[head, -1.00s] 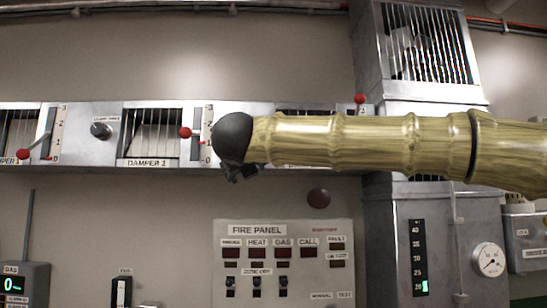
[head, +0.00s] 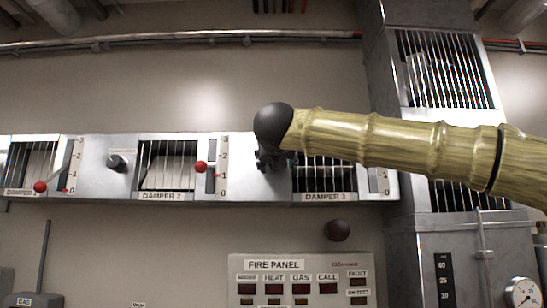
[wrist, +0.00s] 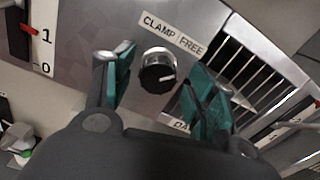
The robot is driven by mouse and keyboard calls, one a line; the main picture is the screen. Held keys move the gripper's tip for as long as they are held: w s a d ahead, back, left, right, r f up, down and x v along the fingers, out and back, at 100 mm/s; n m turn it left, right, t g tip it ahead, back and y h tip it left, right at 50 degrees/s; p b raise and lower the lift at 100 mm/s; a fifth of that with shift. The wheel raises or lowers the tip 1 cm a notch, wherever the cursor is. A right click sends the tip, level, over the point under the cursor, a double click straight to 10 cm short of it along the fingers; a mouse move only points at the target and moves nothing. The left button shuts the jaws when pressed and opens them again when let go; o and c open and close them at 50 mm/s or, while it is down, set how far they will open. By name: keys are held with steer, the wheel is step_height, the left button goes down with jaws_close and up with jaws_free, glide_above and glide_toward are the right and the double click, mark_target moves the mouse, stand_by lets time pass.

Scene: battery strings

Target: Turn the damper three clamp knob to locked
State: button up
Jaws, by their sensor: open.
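The damper three clamp knob (wrist: 157,72) is a round dark knob with a pale pointer line on a silver collar. It shows in the wrist view, under a label (wrist: 174,33) reading CLAMP and FREE. My gripper (wrist: 162,82) is open, with a teal-padded finger on each side of the knob in that view. I cannot tell whether either finger touches it. In the head view my gripper (head: 272,162) is in front of the duct, just left of the DAMPER 3 grille (head: 325,180), and the knob is hidden behind it.
The damper 2 lever (head: 201,167) with its red ball is left of my gripper. In the wrist view a slatted grille (wrist: 255,75) is right of the knob and a numbered scale (wrist: 38,45) is left. The fire panel (head: 300,278) is below.

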steer(key=shift+w, duration=1.05)
steer(key=shift+c, duration=0.4)
